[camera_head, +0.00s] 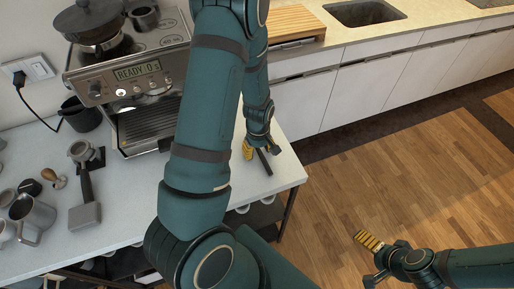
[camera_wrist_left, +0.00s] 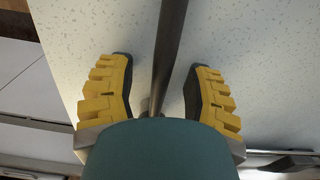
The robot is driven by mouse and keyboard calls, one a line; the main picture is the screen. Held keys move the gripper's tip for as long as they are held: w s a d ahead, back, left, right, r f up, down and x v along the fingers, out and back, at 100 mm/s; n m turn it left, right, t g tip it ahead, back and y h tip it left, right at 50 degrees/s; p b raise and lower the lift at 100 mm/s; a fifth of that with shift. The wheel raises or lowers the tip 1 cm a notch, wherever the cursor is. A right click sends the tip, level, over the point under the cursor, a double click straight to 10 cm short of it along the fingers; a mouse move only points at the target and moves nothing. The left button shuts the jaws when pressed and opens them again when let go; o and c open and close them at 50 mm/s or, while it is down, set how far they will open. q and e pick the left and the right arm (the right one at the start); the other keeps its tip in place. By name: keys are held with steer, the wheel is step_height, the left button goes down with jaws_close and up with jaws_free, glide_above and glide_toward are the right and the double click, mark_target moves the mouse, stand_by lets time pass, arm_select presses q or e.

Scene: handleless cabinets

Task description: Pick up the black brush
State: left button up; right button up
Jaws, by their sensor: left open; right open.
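The black brush (camera_head: 265,163) shows as a thin dark stick at the right end of the white counter. It also shows in the left wrist view as a dark rod (camera_wrist_left: 171,40) running up the picture between the fingers. My left gripper (camera_head: 260,149) is open over the brush, with one yellow-padded finger on each side. In the left wrist view, a gap is visible between the rod and each finger of that gripper (camera_wrist_left: 158,82). The near end of the brush is hidden by the gripper. My right gripper (camera_head: 370,258) is open and empty above the wooden floor.
An espresso machine (camera_head: 137,84) stands left of my left arm. A portafilter (camera_head: 83,185), a metal pitcher (camera_head: 34,213) and a tamper (camera_head: 54,179) lie further left. The counter's front edge is close to the brush. Cabinets (camera_head: 363,88) line the back; the floor (camera_head: 400,185) is clear.

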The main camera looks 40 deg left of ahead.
arm_select(q)
jaws_close()
stand_by(0.3)
step_height(320, 180, up, 10)
steer(key=shift+r+p, duration=0.1)
steer(key=shift+p, duration=0.6)
stand_by(0.3)
